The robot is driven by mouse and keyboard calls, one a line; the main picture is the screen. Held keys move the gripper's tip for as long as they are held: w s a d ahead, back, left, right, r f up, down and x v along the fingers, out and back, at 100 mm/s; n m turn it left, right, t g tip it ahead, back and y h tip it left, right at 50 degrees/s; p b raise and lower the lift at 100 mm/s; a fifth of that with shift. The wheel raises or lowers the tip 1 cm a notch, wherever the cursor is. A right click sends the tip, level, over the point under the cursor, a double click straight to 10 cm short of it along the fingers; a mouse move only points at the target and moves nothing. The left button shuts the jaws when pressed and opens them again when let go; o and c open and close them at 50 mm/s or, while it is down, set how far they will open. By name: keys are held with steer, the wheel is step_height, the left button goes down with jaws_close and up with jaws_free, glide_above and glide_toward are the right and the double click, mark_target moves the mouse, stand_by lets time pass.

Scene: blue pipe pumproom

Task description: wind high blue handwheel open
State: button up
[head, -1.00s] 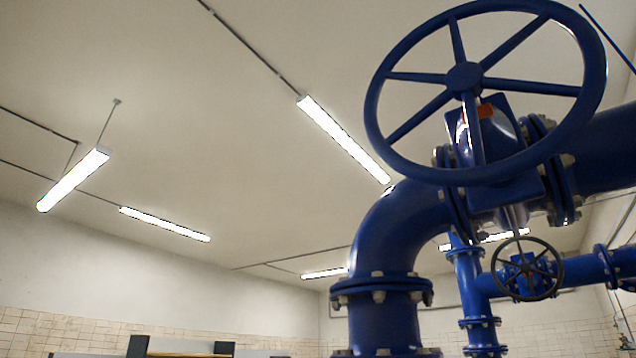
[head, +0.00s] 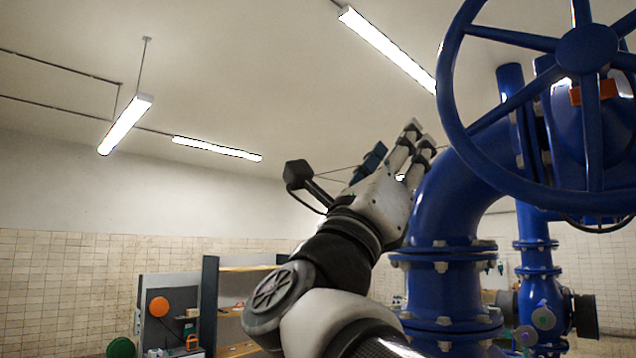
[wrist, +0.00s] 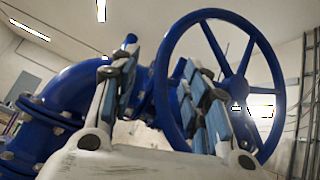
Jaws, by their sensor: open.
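The high blue handwheel (head: 587,48) is large and spoked, at the upper right of the head view, cut off by the top and right edges. It stands in front of a thick blue pipe and valve. In the wrist view the handwheel (wrist: 235,88) fills the right half. My gripper (head: 418,138) is open and empty, raised just left of the wheel's rim in the head view. In the wrist view my gripper (wrist: 165,75) has its two blue-padded fingers spread, with the left rim showing between and beyond them. I see no contact, and the exact gap cannot be told.
A thick blue flanged pipe elbow (head: 455,205) rises beside my gripper, below and left of the wheel. A thinner blue pipe (head: 535,240) stands farther right. Shelving (head: 235,300) stands at the back wall. The space left of my arm is open.

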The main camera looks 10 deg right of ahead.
steer(key=m+g+h, duration=0.1)
steer(key=m+g, duration=0.1)
steer(key=p, duration=0.9)
glide_toward(442, 92)
steer(key=shift+m+h, duration=0.3)
steer(key=shift+m, duration=0.1)
steer(key=x, duration=0.9)
steer(key=shift+w+d, duration=0.15)
steer(key=shift+d, duration=0.1)
steer(key=shift+c, duration=0.4)
jaws_close()
